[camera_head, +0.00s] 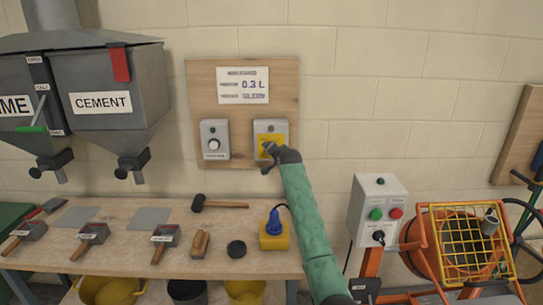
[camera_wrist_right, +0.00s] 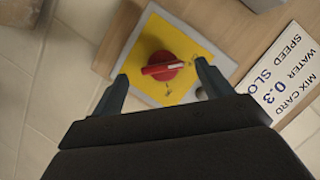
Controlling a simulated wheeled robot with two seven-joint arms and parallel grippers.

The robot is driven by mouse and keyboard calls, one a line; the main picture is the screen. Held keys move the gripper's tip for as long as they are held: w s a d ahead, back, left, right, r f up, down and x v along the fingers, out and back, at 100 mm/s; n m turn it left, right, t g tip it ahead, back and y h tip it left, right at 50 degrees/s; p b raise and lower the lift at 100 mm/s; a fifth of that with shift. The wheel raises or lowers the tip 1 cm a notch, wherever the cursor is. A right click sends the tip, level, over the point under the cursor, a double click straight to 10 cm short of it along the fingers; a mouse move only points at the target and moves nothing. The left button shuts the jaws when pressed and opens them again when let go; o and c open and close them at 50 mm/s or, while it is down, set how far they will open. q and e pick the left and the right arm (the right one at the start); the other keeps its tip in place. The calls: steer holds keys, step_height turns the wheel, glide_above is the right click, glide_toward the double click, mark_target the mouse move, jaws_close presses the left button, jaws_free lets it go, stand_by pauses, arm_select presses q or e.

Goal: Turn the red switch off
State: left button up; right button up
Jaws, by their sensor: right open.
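The red switch (camera_wrist_right: 162,66) is a round rotary knob with a raised handle bar, on a yellow plate (camera_wrist_right: 184,41) fixed to a light grey box. In the right wrist view its handle bar lies nearly level across the picture. In the head view the grey box (camera_head: 284,127) hangs on the wooden wall board, and my arm hides the knob. My right gripper (camera_wrist_right: 162,83) is open, its two fingers on either side of the knob, apart from it as far as I can see. It also shows in the head view (camera_head: 267,158), in front of the yellow plate. My left gripper is not in view.
A second grey box with a white knob (camera_head: 214,140) hangs left of the switch box. A card (camera_head: 242,86) is above. The workbench (camera_head: 130,222) below holds a mallet (camera_head: 220,203), trowels and a yellow box with a blue plug (camera_head: 274,235). An orange mixer (camera_head: 463,250) stands right.

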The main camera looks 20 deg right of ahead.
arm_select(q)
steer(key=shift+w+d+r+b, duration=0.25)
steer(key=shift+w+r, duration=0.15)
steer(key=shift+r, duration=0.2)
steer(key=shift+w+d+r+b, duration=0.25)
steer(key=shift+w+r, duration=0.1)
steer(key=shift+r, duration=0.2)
arm_select(e)
steer(key=shift+v, duration=1.6)
